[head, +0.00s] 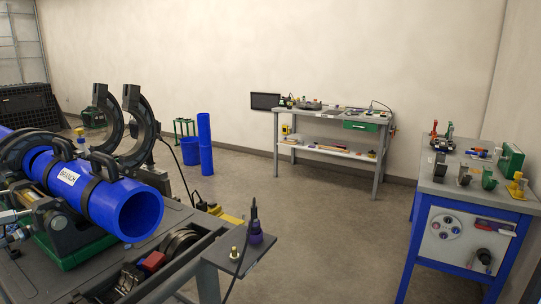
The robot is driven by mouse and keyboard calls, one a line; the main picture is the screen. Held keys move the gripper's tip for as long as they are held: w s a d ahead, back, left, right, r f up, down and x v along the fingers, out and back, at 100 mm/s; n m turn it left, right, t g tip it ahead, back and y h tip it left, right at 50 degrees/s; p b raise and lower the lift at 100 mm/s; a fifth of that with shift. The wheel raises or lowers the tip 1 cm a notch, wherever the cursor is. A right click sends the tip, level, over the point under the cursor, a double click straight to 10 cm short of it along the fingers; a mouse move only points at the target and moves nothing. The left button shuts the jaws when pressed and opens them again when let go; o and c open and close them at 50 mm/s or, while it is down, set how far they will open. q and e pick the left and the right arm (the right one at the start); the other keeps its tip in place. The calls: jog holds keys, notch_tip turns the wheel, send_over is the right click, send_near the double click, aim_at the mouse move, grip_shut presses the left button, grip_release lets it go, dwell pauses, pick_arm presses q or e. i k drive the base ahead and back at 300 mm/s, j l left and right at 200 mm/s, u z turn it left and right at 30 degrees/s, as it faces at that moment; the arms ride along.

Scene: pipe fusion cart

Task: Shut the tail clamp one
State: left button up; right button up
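A blue pipe (128,207) with a white label lies in the pipe fusion machine (82,250) on the cart at the left. Dark clamp halves with black handles, such as the front one (104,166), lie over the pipe. Two dark curved clamp halves, a left one (104,118) and a right one (143,122), stand raised and swung open behind the pipe. I cannot tell from the view which of these is tail clamp one. Small metal and light-blue parts at the left edge are cut off and unclear. I make out neither gripper.
The cart's grey top (180,215) has a side shelf (238,255) with a purple-based tool (256,238). A grey workbench (335,114) stands at the back, a blue bench (470,190) at the right. Blue pipes (205,145) stand by the wall. The middle floor is clear.

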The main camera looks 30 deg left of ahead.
aim_at(142, 113)
jog(key=i+l+u, duration=0.1)
jog(key=i+u, duration=0.15)
jog(key=u, duration=0.2)
jog(key=i+l+u, duration=0.15)
jog(key=u, duration=0.3)
jog(key=i+l+u, duration=0.25)
jog(key=u, duration=0.2)
jog(key=i+l+u, duration=0.15)
jog(key=l+u, duration=0.15)
jog(key=i+l+u, duration=0.15)
jog(key=l+u, duration=0.5)
jog(key=i+l+u, duration=0.15)
jog(key=l+u, duration=0.2)
jog(key=l, duration=0.55)
jog(key=l+u, duration=0.35)
jog(key=l, duration=0.5)
jog(key=l+u, duration=0.4)
jog(key=l, duration=0.55)
jog(key=l+u, duration=0.15)
jog(key=u, duration=0.35)
jog(key=l+u, duration=0.15)
jog(key=u, duration=0.35)
jog(key=l+u, duration=0.3)
jog(key=l, duration=0.25)
jog(key=k+l+u, duration=0.15)
jog(key=l+u, duration=0.15)
jog(key=l, duration=0.2)
